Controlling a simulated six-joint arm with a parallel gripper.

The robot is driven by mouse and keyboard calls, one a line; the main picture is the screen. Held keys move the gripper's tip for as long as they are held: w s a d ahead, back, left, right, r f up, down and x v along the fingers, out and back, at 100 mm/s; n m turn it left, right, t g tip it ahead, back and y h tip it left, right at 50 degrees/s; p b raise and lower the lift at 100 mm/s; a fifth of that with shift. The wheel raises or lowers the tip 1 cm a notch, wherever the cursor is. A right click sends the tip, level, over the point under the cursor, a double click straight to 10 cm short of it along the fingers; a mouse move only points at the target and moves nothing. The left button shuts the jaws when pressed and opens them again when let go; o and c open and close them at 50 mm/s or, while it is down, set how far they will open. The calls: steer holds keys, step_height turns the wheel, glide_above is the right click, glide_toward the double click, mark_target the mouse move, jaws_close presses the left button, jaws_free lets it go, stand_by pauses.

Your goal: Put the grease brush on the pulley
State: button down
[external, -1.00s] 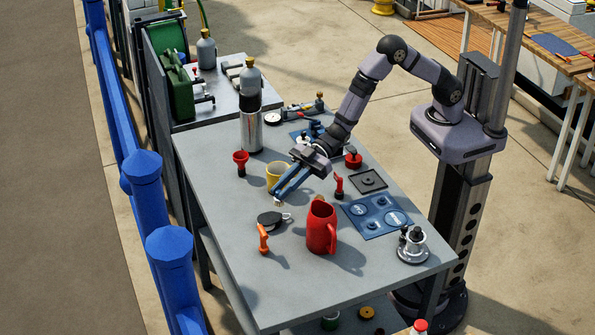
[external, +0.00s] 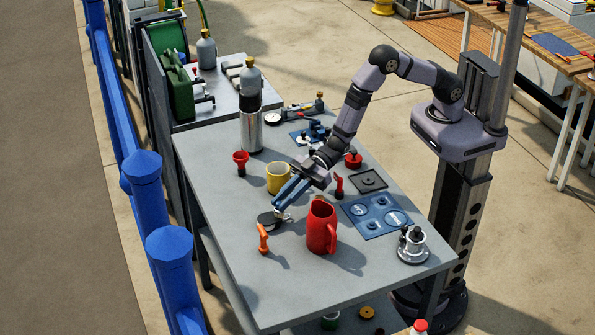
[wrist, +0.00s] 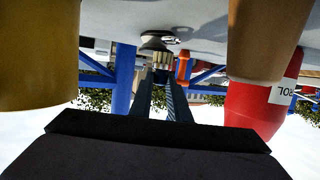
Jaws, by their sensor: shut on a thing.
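My gripper (external: 281,205) is shut on the grease brush, low above the table and beside the pulley. In the wrist view the brush's pale bristle end (wrist: 162,59) shows between the fingertips (wrist: 160,78); its handle is mostly hidden by the fingers. The pulley (external: 268,220) is a dark round block with a metal shackle, lying flat on the grey table. In the wrist view the pulley (wrist: 156,41) appears just beyond the bristles. I cannot tell whether the brush touches it.
A yellow mug (external: 278,179) stands close behind the gripper, and a red jug (external: 321,228) stands to its right. The table's front left is clear.

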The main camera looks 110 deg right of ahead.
steer(key=c, duration=1.7)
jaws_free()
steer(key=shift+f, duration=0.1)
steer(key=shift+o, duration=0.2)
steer(key=shift+r+p, duration=0.3)
steer(key=shift+s+d, duration=0.15)
steer(key=shift+s, duration=0.1)
steer(key=b+v, duration=0.3)
steer(key=v, duration=0.8)
steer(key=shift+s+b, duration=0.2)
steer(key=shift+b, duration=0.15)
steer(key=shift+r, duration=0.1)
